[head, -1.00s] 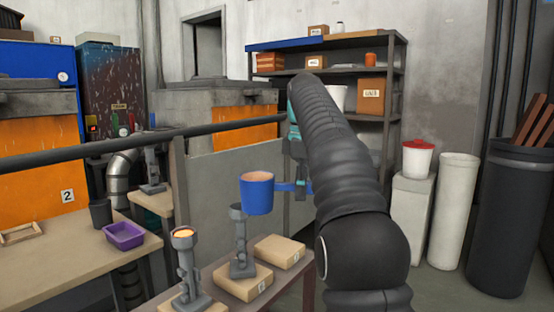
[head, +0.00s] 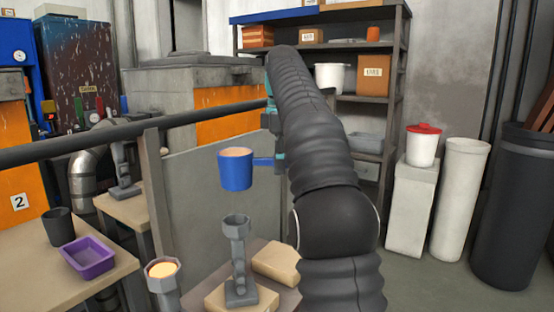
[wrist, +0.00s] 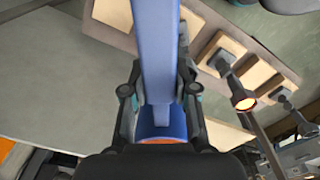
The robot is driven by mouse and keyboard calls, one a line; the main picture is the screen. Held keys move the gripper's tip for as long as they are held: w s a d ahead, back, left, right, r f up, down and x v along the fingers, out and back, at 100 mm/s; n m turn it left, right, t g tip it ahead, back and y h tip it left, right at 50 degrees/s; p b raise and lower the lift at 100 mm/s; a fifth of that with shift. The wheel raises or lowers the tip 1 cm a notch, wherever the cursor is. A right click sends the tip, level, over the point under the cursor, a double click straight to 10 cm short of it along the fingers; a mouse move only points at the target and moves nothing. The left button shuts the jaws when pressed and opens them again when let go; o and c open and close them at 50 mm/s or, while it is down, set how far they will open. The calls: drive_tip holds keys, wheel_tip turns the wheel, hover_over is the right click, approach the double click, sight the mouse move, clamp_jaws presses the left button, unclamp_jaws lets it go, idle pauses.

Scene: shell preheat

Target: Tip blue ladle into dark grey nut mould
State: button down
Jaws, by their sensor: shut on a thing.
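My gripper (head: 276,150) is shut on the handle of the blue ladle (head: 235,172). The ladle is upright, with pale orange contents showing at its rim. In the wrist view the blue handle (wrist: 156,50) runs between the fingers. A grey mould (head: 238,262) stands upright on a wooden block, below the ladle in the picture with a visible gap. Its top looks empty. A second grey mould (head: 165,288), at front left, holds glowing orange material; its glowing top also shows in the wrist view (wrist: 243,103). I cannot tell by shape which one is the nut mould.
A bare wooden block (head: 277,262) lies right of the empty-looking mould. A left table holds a purple tray (head: 88,258) and a dark cup (head: 58,227). Another grey mould (head: 124,168) stands behind. A dark rail (head: 190,118) and grey panel (head: 205,205) stand behind the ladle.

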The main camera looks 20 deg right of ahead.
drive_tip(key=shift+t+h, duration=0.4)
drive_tip(key=shift+t, duration=0.5)
wheel_tip(320, 180, down, 4)
drive_tip(key=shift+w+d+f, duration=0.1)
drive_tip(key=shift+d+t+b, duration=0.15)
drive_tip(key=shift+t+b, duration=0.15)
drive_tip(key=shift+b, duration=0.65)
drive_tip(key=shift+t+h+b, duration=0.5)
drive_tip(key=shift+t+b, duration=0.5)
drive_tip(key=shift+b, duration=1.1)
drive_tip(key=shift+f+t+h+b, duration=0.1)
drive_tip(key=shift+t+h+b, duration=0.55)
drive_tip(key=shift+b, duration=1.6)
drive_tip(key=shift+t+h+b, duration=0.15)
drive_tip(key=shift+t+b, duration=1)
drive_tip(key=shift+b, duration=1.1)
drive_tip(key=shift+s+r+t+h, duration=0.15)
drive_tip(key=shift+t+h, duration=0.15)
drive_tip(key=shift+t, duration=0.3)
drive_tip(key=shift+s+r+t+h, duration=0.1)
drive_tip(key=shift+t+h, duration=0.2)
drive_tip(key=shift+t, duration=0.3)
drive_tip(key=shift+s+a+t+h, duration=0.15)
drive_tip(key=shift+t+h, duration=0.1)
drive_tip(key=shift+t, duration=0.35)
drive_tip(key=shift+s+a+t+h, duration=0.15)
drive_tip(key=shift+t+h, duration=0.1)
drive_tip(key=shift+t, duration=0.35)
